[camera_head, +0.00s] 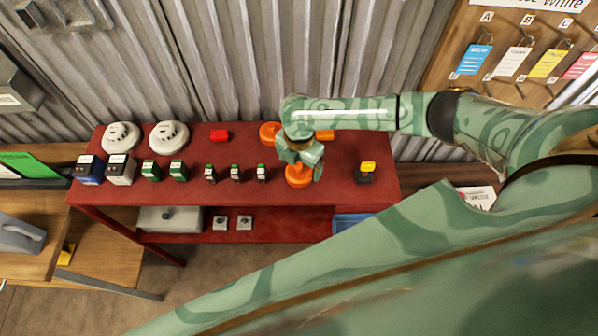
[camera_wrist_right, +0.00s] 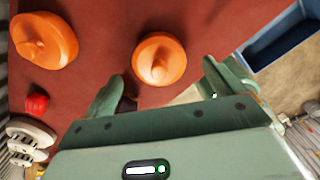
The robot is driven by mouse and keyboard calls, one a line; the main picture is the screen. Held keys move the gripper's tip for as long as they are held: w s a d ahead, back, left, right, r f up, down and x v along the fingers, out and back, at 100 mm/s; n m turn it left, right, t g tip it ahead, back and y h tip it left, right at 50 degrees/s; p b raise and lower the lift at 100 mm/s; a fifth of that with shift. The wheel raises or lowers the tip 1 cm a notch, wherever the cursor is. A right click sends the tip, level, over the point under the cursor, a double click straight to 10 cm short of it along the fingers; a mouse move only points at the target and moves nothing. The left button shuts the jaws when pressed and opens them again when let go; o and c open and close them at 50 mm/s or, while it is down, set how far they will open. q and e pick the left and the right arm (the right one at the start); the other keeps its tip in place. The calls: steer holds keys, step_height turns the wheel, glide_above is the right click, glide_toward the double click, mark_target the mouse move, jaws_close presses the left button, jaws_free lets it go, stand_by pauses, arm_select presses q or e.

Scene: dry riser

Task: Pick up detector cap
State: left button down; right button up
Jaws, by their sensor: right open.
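Orange round caps with a central knob, which look like detector caps, are on the red table. The near orange cap (camera_head: 299,175) sits below my right gripper (camera_head: 300,158), partly covered by it. In the right wrist view this cap (camera_wrist_right: 160,60) lies ahead of the gap between the two open fingers (camera_wrist_right: 163,75), and nothing is held. Another orange cap (camera_head: 269,131) is farther back, to the left of the gripper; it also shows in the right wrist view (camera_wrist_right: 45,42). My left gripper is not in view.
The red table (camera_head: 237,194) also bears white round detectors (camera_head: 169,136), a red piece (camera_head: 219,135), small dark-and-green boxes (camera_head: 179,171), an orange piece (camera_head: 324,135) and a yellow-topped black item (camera_head: 366,172). A corrugated wall (camera_head: 230,60) stands behind. A blue bin (camera_head: 346,222) is below.

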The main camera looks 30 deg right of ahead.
step_height(320, 180, down, 2)
steer(key=c, duration=0.9)
steer(key=shift+r, duration=0.1)
step_height(320, 180, up, 3)
steer(key=shift+w, duration=0.1)
steer(key=s+d+r+p, duration=0.1)
steer(key=s+d+r, duration=0.9)
